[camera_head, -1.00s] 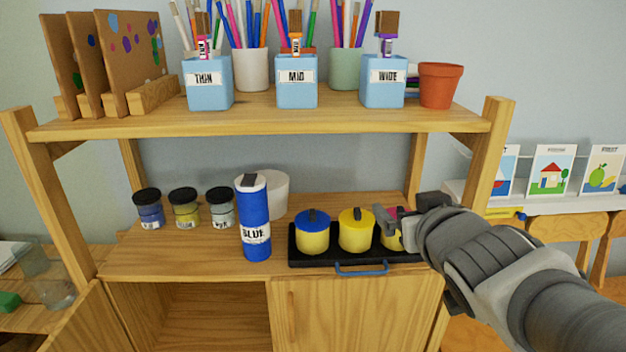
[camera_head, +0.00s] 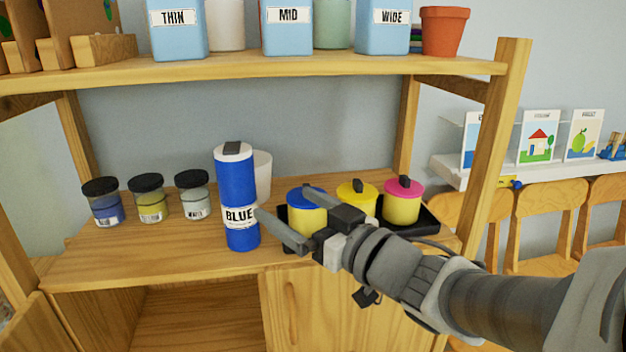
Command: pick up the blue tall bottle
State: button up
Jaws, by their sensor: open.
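The tall blue bottle (camera_head: 238,180) stands upright on the lower shelf, with a white top, a dark cap and a white label reading BLUE. My gripper (camera_head: 283,212) is open and empty, just right of the bottle. One finger reaches close to the bottle's right side at label height; I cannot tell whether it touches. The other finger is farther back, in front of the blue-lidded yellow pot (camera_head: 306,222) in this view.
A white cup (camera_head: 263,176) stands close behind the bottle. Several small jars (camera_head: 194,196) stand to the left. A black tray (camera_head: 425,217) with yellow pots lies right, partly behind my gripper. The upper shelf (camera_head: 330,68) is overhead.

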aim_at(246, 183)
jog(key=p+x, duration=0.5)
jog(key=shift+r, duration=0.3)
jog(key=p, duration=0.6)
jog(key=shift+w+a, duration=0.3)
jog(key=shift+a, duration=0.05)
jog(key=x, duration=0.4)
jog(key=shift+w+a+f+b, duration=0.15)
jog(key=shift+f+b, duration=0.2)
jog(key=shift+f, duration=0.05)
jog(key=x, duration=0.4)
jog(key=shift+a+f+b, duration=0.2)
jog(key=shift+a+b, duration=0.15)
jog(key=shift+w+a, duration=0.4)
jog(key=shift+w, duration=0.05)
grip_shut()
jog(key=shift+r, duration=0.15)
